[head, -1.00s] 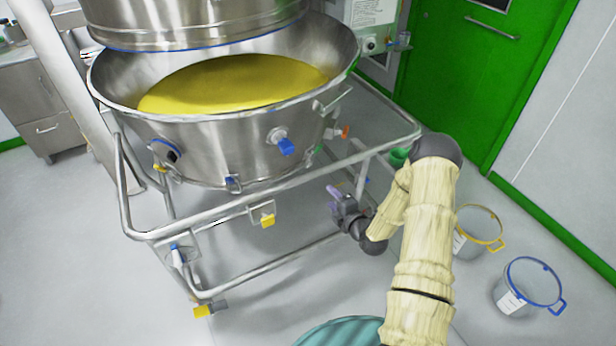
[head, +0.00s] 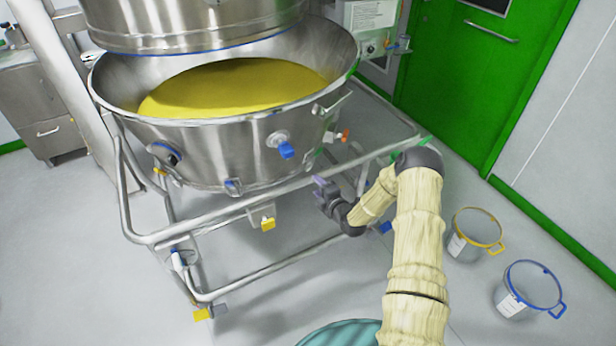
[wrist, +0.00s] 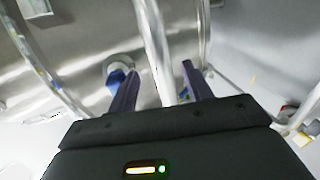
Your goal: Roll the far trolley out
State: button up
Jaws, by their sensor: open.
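The trolley (head: 290,188) is a steel tube frame carrying a wide steel bowl (head: 215,145) with yellow powder (head: 235,85) in it. The bowl sits below a steel drum-like vessel (head: 190,25). Blue and yellow fittings show on the frame and its feet. My gripper (head: 320,188) is open at the front rail, toward its right half. In the wrist view the two dark fingers (wrist: 155,88) stand apart with a steel tube (wrist: 152,40) passing between them. The bowl wall and a blue knob (wrist: 116,76) are behind. Whether a finger touches the tube I cannot tell.
Two clear buckets, one yellow-rimmed (head: 475,235) and one blue-rimmed (head: 528,290), stand on the floor at right. A green door (head: 470,75) is behind. A steel cabinet (head: 45,105) stands at left. The floor at front left is clear.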

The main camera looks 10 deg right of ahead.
aim_at(308, 177)
jog(key=x, duration=0.8)
grip_shut()
